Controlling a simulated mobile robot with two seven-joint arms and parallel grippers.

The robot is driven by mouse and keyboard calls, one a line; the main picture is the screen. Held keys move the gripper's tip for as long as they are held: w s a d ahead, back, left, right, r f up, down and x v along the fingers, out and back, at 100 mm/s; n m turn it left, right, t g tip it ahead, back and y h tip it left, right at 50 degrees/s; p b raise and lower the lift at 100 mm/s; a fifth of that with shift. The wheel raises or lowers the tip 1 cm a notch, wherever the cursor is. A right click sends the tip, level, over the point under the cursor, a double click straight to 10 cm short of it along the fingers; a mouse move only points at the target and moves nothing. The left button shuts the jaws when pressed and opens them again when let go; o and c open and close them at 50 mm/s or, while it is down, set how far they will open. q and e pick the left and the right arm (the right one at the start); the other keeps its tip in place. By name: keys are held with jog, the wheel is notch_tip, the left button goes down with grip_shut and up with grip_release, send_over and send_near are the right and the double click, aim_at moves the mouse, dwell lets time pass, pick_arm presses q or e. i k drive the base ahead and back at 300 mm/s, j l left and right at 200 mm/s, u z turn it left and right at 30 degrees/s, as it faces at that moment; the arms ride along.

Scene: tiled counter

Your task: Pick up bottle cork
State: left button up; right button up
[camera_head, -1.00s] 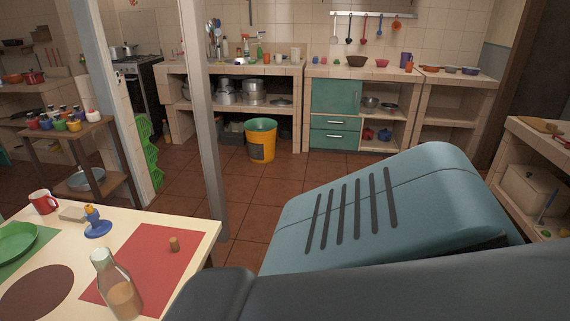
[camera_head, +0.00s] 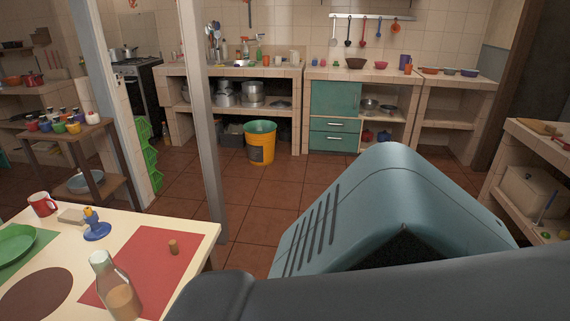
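The bottle cork (camera_head: 173,247) is a small brown cylinder standing upright on the red placemat (camera_head: 150,262) on the cream table at lower left. A clear glass bottle (camera_head: 119,289) with amber liquid stands on the same table, left of and nearer than the cork. Neither of my grippers shows in the head view. A large teal and dark grey link of my arm fills the lower right, well to the right of the cork.
The cream table (camera_head: 185,222) also holds a red mug (camera_head: 42,204), a blue candle holder (camera_head: 96,229) and a green plate (camera_head: 14,243). A grey post (camera_head: 203,120) stands behind the table. A yellow bucket (camera_head: 260,147) stands on open tiled floor by the back counter.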

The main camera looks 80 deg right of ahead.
aim_at(175, 249)
jog(key=k+l+z, duration=0.15)
jog(key=z, duration=1.2)
